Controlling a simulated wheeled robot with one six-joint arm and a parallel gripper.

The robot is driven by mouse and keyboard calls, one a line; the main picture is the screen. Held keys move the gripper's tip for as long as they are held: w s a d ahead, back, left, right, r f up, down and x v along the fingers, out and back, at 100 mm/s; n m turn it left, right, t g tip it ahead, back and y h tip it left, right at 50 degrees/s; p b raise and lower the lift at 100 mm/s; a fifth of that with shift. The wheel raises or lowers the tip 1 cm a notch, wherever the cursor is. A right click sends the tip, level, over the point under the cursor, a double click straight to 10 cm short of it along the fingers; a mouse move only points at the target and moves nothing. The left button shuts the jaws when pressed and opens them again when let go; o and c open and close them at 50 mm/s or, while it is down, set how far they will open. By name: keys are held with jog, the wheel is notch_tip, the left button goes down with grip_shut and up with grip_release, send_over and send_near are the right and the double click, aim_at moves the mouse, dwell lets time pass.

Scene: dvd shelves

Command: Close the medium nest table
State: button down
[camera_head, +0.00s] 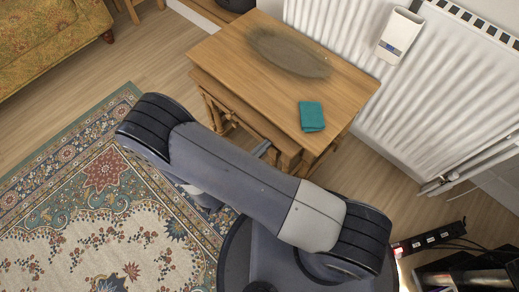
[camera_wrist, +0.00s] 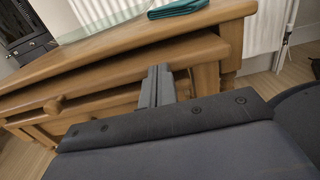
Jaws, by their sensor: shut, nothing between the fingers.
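The nest of wooden tables stands against the radiator. The large table (camera_head: 215,48) is on top. The medium nest table (camera_head: 238,108) sits under it, its front edge sticking out a little; its top also shows in the wrist view (camera_wrist: 110,76). A smaller wooden piece (camera_wrist: 100,101) with a round knob (camera_wrist: 53,106) shows below it. My gripper (camera_wrist: 157,72) is shut and empty, its fingertips in front of the medium table's edge; whether they touch is unclear. In the head view, my arm hides most of the gripper and the tables' lower front.
A teal item (camera_head: 312,116) lies on the large table, beside a dark oval patch (camera_head: 290,54). A white radiator (camera_head: 345,35) is behind. A patterned rug (camera_head: 95,200) covers the floor at left. A power strip (camera_head: 430,238) lies at right. A sofa (camera_head: 50,35) is upper left.

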aim_at(273, 136)
jog(key=shift+x, duration=2.35)
